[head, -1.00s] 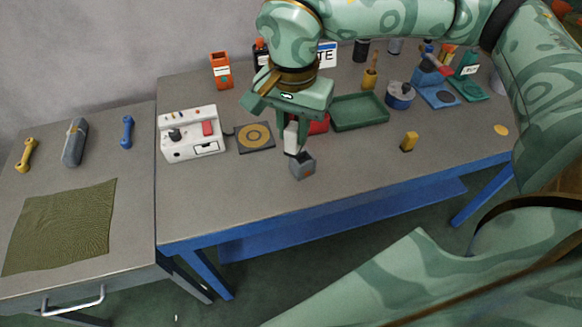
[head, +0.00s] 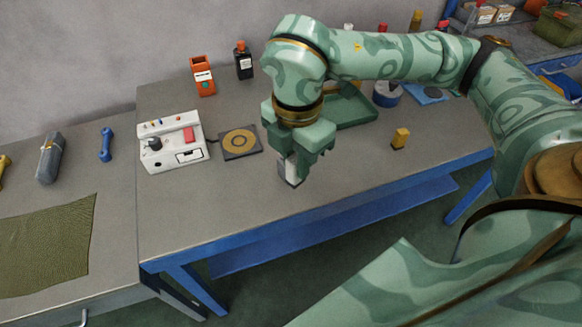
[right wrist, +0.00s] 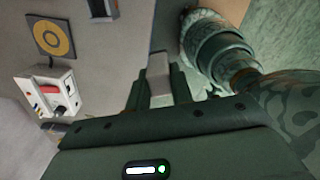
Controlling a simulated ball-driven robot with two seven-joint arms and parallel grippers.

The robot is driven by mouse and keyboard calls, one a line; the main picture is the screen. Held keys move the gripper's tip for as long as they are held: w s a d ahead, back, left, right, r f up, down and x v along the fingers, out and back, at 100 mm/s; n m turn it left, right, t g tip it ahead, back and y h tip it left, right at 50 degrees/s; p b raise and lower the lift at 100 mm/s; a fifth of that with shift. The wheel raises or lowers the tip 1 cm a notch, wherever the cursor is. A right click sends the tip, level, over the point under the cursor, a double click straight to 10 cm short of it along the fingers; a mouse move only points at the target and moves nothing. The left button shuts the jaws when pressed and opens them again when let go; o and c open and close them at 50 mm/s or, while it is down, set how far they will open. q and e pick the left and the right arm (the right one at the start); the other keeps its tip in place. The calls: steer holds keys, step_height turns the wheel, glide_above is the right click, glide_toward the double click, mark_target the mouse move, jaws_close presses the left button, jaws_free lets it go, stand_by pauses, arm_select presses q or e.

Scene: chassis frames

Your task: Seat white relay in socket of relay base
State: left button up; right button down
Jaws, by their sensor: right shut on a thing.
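My right gripper (head: 293,172) points down over the front part of the table, its fingers shut on the white relay. In the right wrist view the pale relay (right wrist: 158,72) shows between the two dark fingers. The grey relay base (head: 292,183) is mostly hidden behind and under the fingers in the head view; only a small grey patch shows low between them. The gripper is right at the base, but I cannot tell whether the relay is in the socket or just above it. My left gripper is not in view.
A white control box (head: 172,143) and a dark pad with a yellow ring (head: 240,143) stand left of the gripper. A green tray (head: 352,110) lies behind it. A yellow block (head: 400,138) is to the right. The table front is clear.

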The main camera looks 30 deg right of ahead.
steer(key=shift+f+m, duration=0.1)
steer(key=shift+m, duration=0.6)
steer(key=shift+w+d+f, duration=0.15)
steer(key=shift+w, duration=0.05)
steer(key=shift+m, duration=0.3)
steer(key=w+d+f+b, duration=0.1)
steer(key=w+d+f, duration=0.1)
steer(key=w+f, duration=0.2)
steer(key=w+d+f+b, duration=0.1)
steer(key=w+d+f, duration=0.1)
steer(key=w+f, duration=0.1)
steer(key=w+d+f+b, duration=0.1)
steer(key=w+d+f, duration=0.2)
steer(key=f, duration=0.3)
steer(key=shift+w+b, duration=0.4)
steer(key=shift+w, duration=0.45)
steer(key=c, duration=1.2)
jaws_free()
steer(key=shift+r, duration=0.15)
steer(key=shift+c, duration=0.2)
step_height(320, 180, up, 12)
steer(key=p, duration=0.3)
